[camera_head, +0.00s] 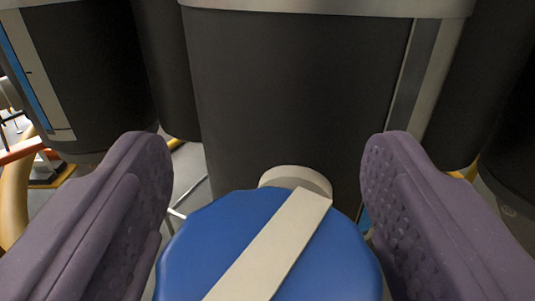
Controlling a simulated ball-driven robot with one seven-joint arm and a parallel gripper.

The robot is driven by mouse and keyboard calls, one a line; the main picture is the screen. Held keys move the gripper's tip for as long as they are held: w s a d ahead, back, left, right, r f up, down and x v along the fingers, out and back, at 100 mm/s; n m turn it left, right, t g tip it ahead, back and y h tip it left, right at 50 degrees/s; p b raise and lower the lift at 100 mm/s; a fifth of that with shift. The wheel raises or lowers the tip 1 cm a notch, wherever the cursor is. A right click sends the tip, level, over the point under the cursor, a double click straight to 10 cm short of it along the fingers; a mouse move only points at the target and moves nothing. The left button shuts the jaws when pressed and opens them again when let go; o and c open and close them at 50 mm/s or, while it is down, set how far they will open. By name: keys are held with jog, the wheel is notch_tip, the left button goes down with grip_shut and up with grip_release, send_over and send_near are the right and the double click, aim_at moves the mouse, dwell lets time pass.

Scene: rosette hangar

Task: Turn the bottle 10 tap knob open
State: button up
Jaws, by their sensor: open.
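The tap knob (205,245) is a round blue disc with a raised pale bar (268,250) across its face. The bar slants from lower left to upper right. The knob sits low in the middle of the view, and its lower edge is cut off. A short pale stub (298,178) shows behind it, against a large dark bottle (290,90). No bottle number is readable. My gripper (268,165) is open, with one purple padded finger on each side of the knob.
Other dark bottles stand close by at the left (85,80) and right (480,90) of the middle one. A yellow curved tube (14,200) and an orange-red bar (20,151) show at the far left. Pale floor shows between the bottles.

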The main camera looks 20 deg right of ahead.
jog(key=c, duration=1)
jog(key=shift+o, duration=0.2)
jog(key=shift+n+t+y+b, duration=0.55)
jog(key=shift+n+y, duration=0.35)
jog(key=shift+y, duration=0.4)
jog(key=shift+a+n+t+y+b, duration=0.2)
jog(key=shift+n+y, duration=0.5)
jog(key=shift+y, duration=0.4)
jog(key=shift+a+n+t+y+b, duration=0.1)
jog(key=shift+a+n+y+b, duration=0.1)
jog(key=shift+n+y, duration=0.7)
jog(key=o, duration=1)
jog(key=shift+d, duration=0.1)
jog(key=shift+c, duration=0.2)
